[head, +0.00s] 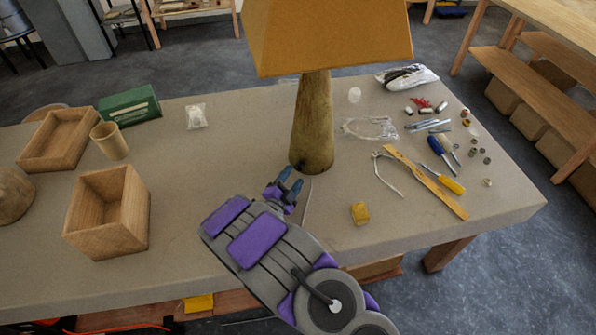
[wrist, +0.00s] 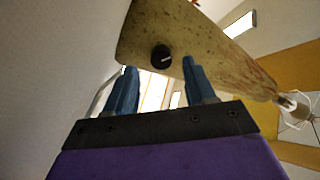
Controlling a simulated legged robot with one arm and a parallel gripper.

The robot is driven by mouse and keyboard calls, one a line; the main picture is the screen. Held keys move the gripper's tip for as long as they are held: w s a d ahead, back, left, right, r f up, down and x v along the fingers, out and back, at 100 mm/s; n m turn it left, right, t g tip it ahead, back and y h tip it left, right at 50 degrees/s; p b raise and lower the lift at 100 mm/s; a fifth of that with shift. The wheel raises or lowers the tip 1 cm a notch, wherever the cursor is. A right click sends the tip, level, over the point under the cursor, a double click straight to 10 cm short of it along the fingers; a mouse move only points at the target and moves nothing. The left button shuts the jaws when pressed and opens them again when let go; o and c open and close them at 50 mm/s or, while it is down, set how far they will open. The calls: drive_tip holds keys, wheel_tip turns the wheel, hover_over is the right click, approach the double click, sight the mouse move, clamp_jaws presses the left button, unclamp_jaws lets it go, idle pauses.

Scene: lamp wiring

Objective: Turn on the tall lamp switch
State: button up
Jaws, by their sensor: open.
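The tall lamp has a tapered wooden stem (head: 314,125) and a large orange-yellow shade (head: 328,38). It stands upright at the middle of the grey table. In the wrist view the stem (wrist: 215,50) fills the upper part, and a round black knob switch (wrist: 161,57) with a pale mark sits low on it. My gripper (head: 289,181) is low at the front left of the lamp's foot. Its blue fingers (wrist: 162,82) are open and empty, with the knob between and just beyond the tips. They appear apart from the knob.
A wooden ruler (head: 425,181), a yellow screwdriver (head: 446,184) and small parts lie farther right. Wooden boxes (head: 108,212), a cup (head: 109,141) and a green box (head: 130,107) stand left. The table between is clear.

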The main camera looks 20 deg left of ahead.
sight(298, 168)
drive_tip(key=w, duration=0.3)
drive_tip(key=shift+w+a+f+b, duration=0.2)
drive_tip(key=shift+w+a+b, duration=0.05)
drive_tip(key=shift+b, duration=0.05)
drive_tip(key=shift+w+d+r, duration=0.1)
drive_tip(key=shift+w+d, duration=0.1)
drive_tip(key=shift+w, duration=0.05)
drive_tip(key=shift+w+d+r, duration=0.2)
drive_tip(key=shift+d, duration=0.35)
drive_tip(key=shift+a+f, duration=0.2)
drive_tip(key=shift+a, duration=0.45)
drive_tip(key=c, duration=0.4)
drive_tip(key=shift+d+r, duration=0.1)
drive_tip(key=shift+d, duration=0.25)
clamp_jaws()
